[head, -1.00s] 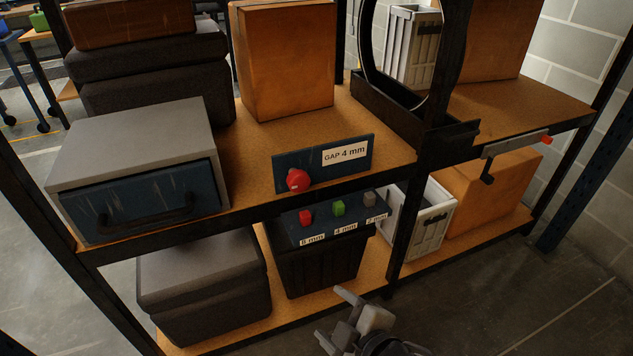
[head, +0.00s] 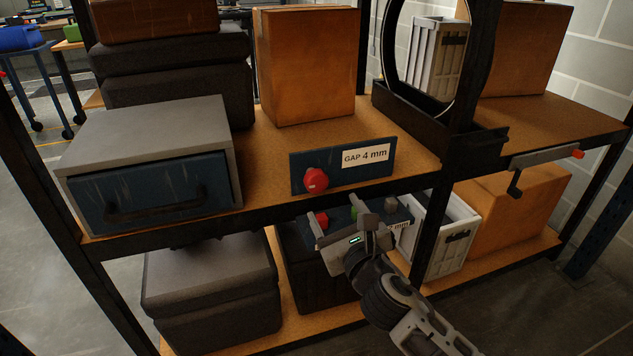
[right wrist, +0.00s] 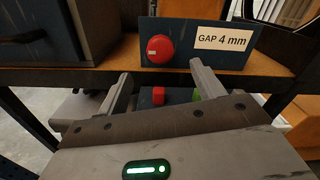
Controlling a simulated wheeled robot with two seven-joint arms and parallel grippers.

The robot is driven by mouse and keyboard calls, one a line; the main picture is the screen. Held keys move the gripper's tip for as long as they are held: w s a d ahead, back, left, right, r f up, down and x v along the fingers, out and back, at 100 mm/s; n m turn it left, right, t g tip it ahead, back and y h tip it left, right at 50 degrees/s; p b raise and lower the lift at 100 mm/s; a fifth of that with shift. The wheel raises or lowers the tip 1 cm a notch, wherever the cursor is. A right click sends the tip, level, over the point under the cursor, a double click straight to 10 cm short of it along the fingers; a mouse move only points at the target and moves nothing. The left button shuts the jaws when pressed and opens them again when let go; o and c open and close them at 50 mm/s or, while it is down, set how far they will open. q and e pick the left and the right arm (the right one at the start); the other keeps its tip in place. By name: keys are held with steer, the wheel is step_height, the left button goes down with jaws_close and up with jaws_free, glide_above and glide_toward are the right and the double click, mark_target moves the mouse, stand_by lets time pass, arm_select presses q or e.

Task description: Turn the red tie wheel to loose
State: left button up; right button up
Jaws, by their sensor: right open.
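A round red wheel (head: 316,180) sits on the front of a dark blue panel (head: 348,178) marked "GAP 4 mm", at the shelf's front edge. In the right wrist view the red wheel (right wrist: 160,49) bears a small pale label, too small to read. No "loose" mark can be made out. My right gripper (head: 344,222) is open and empty, below and in front of the wheel, not touching it. In the right wrist view its fingertips (right wrist: 160,74) spread below the wheel's left and right sides. My left gripper is not in view.
Below, a dark bin holds a panel with a red button (head: 320,218), a green one and a grey one, partly hidden by my gripper. A blue-fronted drawer box (head: 150,195) stands left. A dark upright post (head: 432,215) and a crank with a red tip (head: 545,158) are right.

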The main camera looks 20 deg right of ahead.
mark_target(318, 184)
steer(key=w+b, duration=0.1)
steer(key=w, duration=1)
steer(key=shift+w+a, duration=0.2)
steer(key=c, duration=1)
